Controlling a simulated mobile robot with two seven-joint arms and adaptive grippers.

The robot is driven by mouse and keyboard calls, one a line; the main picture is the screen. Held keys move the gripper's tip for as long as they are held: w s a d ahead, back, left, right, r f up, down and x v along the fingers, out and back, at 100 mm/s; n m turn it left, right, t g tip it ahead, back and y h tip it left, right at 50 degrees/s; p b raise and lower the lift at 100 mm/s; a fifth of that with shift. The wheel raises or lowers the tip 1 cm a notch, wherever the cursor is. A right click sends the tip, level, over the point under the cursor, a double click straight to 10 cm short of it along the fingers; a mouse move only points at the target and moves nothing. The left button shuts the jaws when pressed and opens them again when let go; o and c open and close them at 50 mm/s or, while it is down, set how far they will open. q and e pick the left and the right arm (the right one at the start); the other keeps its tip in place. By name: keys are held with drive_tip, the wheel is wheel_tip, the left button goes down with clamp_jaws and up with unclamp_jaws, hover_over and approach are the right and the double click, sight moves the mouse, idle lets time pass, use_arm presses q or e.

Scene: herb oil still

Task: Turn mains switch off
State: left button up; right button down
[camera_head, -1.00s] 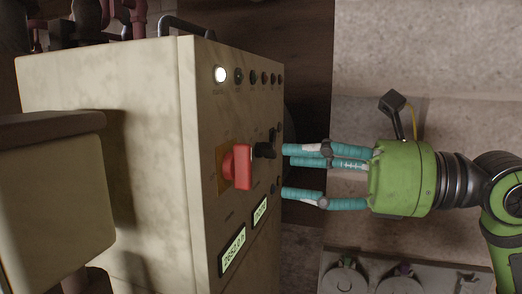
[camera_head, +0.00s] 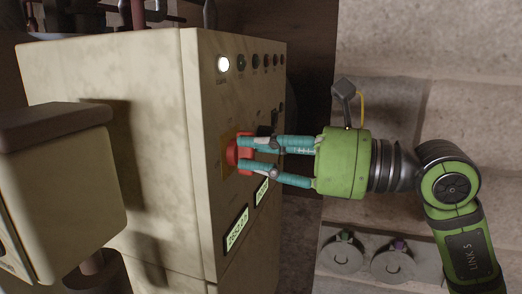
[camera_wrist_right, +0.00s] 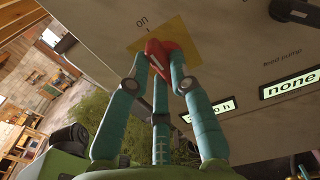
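The mains switch is a red knob (camera_head: 232,153) on a yellow plate on the narrow front of the beige cabinet. My right gripper (camera_head: 245,154) reaches it from the right, with its teal fingers on both sides of the knob. In the right wrist view the fingertips close in on the red knob (camera_wrist_right: 158,55) and appear to touch it. They hide part of it. A white lamp (camera_head: 223,64) glows at the top of the panel. My left gripper is not in view.
Beside the red knob is a black feed pump knob (camera_wrist_right: 292,9). Lit displays (camera_head: 237,229) are below, and a row of small dark lamps (camera_head: 255,61) is above. A beige box with a brown top (camera_head: 60,190) stands in front at left.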

drive_tip(key=shift+f+n+b, duration=0.25)
drive_tip(key=shift+n+b, duration=0.35)
drive_tip(key=shift+b, duration=0.4)
drive_tip(key=n+b, duration=0.4)
drive_tip(key=b, duration=0.1)
drive_tip(key=shift+s+f, duration=0.15)
drive_tip(key=n+b, duration=0.2)
drive_tip(key=shift+n, duration=0.4)
drive_tip(key=n+b, duration=0.2)
drive_tip(key=shift+f+n, duration=0.1)
drive_tip(key=shift+n, duration=0.3)
drive_tip(key=n+b, duration=0.1)
drive_tip(key=n, duration=0.1)
drive_tip(key=shift+n, duration=0.3)
use_arm(q)
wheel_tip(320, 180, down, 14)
drive_tip(key=b, duration=0.1)
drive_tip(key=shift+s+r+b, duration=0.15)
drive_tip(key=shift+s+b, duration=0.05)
drive_tip(key=shift+b, duration=0.2)
use_arm(e)
drive_tip(key=n, duration=0.4)
drive_tip(key=shift+n, duration=0.4)
